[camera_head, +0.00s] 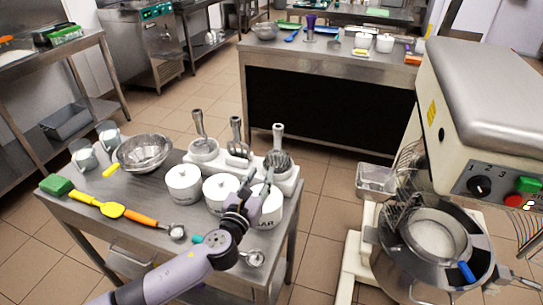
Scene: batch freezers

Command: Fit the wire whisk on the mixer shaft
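A white rack (289,185) on the near steel table holds three mixer attachments with upright grey shanks. The right one (278,158) has a dark, rounded, wire-like lower part and looks like the wire whisk. My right gripper is out of view.
White canisters (184,184) stand close before the rack, partly behind my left gripper. A metal bowl (143,151), a yellow spatula (104,207) and small scoops lie left and in front. Floor separates table and mixer; a clear bin (375,180) stands beside the mixer.

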